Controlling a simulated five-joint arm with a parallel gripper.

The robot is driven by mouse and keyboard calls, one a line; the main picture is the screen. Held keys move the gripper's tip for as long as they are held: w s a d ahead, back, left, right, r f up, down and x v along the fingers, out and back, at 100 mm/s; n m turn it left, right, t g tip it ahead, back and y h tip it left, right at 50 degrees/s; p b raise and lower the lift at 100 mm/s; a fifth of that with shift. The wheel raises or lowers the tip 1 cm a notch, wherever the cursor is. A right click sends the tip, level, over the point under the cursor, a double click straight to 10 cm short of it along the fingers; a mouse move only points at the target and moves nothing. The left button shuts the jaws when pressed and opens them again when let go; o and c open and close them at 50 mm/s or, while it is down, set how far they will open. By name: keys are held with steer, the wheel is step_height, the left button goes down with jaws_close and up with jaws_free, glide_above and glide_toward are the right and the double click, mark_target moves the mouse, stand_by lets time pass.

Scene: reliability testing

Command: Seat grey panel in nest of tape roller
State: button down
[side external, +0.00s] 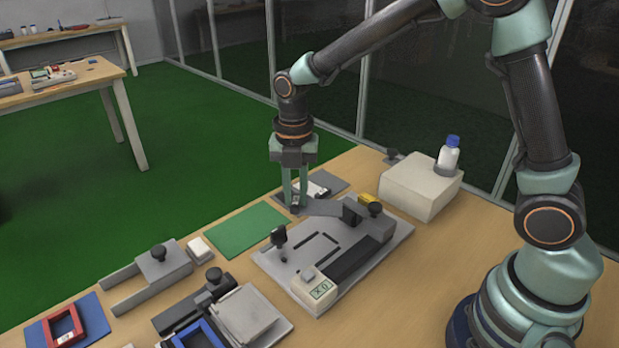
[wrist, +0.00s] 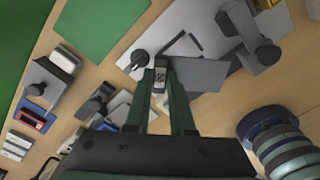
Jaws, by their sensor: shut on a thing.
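My gripper (side external: 296,207) is shut at the back of the bench. In the wrist view, my gripper (wrist: 161,78) has a small dark piece with a white patterned mark between its fingertips. A flat grey panel (side external: 325,208) extends right from the fingertips; it also shows in the wrist view (wrist: 205,74). It appears to be held by its left end, level, above the back of the tape roller. The tape roller (side external: 270,262) is a grey plate with a black rail, a carriage and a display. Its nest area (side external: 316,249) has dark slots and looks empty.
A black knob post (side external: 279,238) stands at the plate's left. A green mat (side external: 237,229) lies further left. A white block (side external: 420,186) with a blue-capped bottle (side external: 448,156) stands right. Other fixtures, including a grey knobbed one (side external: 160,264), crowd the front left.

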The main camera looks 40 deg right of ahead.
mark_target(298, 263)
steer(key=s+a+n, duration=0.4)
steer(key=n, duration=0.6)
steer(key=shift+w+d+f, duration=0.1)
steer(key=shift+d+f, duration=0.05)
steer(key=shift+f, duration=2.3)
steer(key=shift+d+f, duration=0.15)
steer(key=shift+f, duration=2.25)
steer(key=shift+f, duration=0.45)
steer(key=c, duration=0.7)
jaws_free()
steer(key=shift+r, duration=3.05)
